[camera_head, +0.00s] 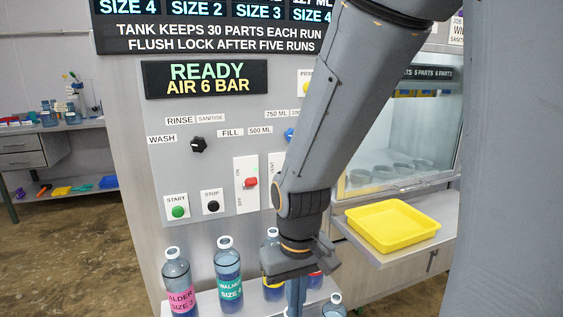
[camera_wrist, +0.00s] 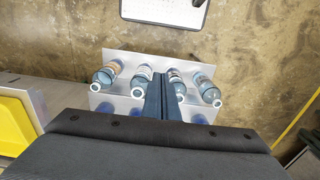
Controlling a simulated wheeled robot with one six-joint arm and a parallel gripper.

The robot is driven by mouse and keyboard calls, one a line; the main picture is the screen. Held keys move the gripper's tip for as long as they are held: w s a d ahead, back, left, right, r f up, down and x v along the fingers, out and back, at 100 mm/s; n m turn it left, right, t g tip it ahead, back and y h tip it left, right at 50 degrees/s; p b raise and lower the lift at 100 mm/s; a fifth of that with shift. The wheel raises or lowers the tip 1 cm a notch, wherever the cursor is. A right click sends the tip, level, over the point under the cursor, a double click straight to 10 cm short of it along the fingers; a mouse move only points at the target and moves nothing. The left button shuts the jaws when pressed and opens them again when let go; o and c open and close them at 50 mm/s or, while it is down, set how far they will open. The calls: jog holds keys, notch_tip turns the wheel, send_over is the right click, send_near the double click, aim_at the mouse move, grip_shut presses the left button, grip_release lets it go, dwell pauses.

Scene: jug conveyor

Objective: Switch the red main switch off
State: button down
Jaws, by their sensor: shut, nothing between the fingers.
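The red main switch (camera_head: 250,182) sits on a pale upright plate on the grey panel in the head view. Its plate has small lettering, ON above and OFF below. The red lever shows near the plate's middle; I cannot tell its exact position. My gripper (camera_head: 296,295) is below and to the right of the switch, apart from it, pointing down over the bottle shelf. In the wrist view my gripper (camera_wrist: 165,82) shows its fingers together, with nothing between them. The switch is out of the wrist view.
Green start button (camera_head: 178,212), black stop button (camera_head: 212,206) and black knob (camera_head: 198,145) surround the switch. A display (camera_head: 205,78) reads READY, AIR 6 BAR. Bottles (camera_head: 228,262) stand on a shelf (camera_wrist: 125,58) below. A yellow tray (camera_head: 392,226) is at right.

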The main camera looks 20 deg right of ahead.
jog(key=shift+w+d, duration=0.2)
jog(key=shift+w, duration=0.1)
jog(key=w+r+t+p, duration=0.7)
jog(key=w+r, duration=1.9)
jog(key=w, duration=0.4)
jog(key=shift+w+d+r+t, duration=0.25)
jog(key=shift+w+d+t, duration=0.15)
jog(key=shift+t, duration=0.2)
jog(key=shift+f+p, duration=0.1)
jog(key=shift+p, duration=0.2)
